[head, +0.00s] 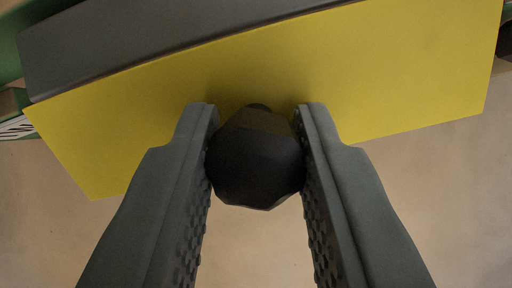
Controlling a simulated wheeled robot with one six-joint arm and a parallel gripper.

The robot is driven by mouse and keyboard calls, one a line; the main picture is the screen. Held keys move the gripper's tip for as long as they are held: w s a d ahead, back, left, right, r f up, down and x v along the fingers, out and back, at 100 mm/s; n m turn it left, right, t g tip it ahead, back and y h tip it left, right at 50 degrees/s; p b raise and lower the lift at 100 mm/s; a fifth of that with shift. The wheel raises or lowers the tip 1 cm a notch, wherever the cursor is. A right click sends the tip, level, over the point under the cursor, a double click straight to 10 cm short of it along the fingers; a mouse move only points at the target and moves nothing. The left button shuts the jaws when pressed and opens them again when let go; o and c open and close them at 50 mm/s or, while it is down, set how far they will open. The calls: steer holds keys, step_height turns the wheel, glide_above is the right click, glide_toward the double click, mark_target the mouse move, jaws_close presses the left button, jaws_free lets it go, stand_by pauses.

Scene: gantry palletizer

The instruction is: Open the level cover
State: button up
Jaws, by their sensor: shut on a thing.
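My gripper (256,160) is in the middle of the head view, with its two grey fingers shut on a black faceted knob (256,160). The knob sits between the fingertips, in front of a flat yellow panel (400,60), which looks like the level cover. The panel is tilted in the picture, its right end higher than its left. A short dark stem shows between the knob and the panel. The inner faces of the fingers are ribbed and touch the knob on both sides. What lies behind the panel is hidden.
A dark grey bar (150,35) runs along the top edge of the yellow panel. Green structure (10,45) shows at the upper left, with a small striped label (17,127) below it. Plain beige floor (440,190) fills the lower part, with no objects seen on it.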

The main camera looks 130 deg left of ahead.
mark_target(252, 209)
steer(key=shift+w+r+g, duration=0.25)
steer(key=shift+r+g, duration=0.05)
steer(key=shift+g, duration=0.1)
steer(key=shift+w+a+r+g+h, duration=0.15)
steer(key=shift+r+g+h, duration=0.1)
steer(key=shift+g, duration=0.35)
steer(key=shift+w+d+r+g+h, duration=0.15)
steer(key=shift+g+h, duration=0.1)
steer(key=shift+g, duration=0.35)
steer(key=shift+a, duration=0.15)
steer(key=o, duration=1)
steer(key=shift+v, duration=3.7)
steer(key=shift+w, duration=0.1)
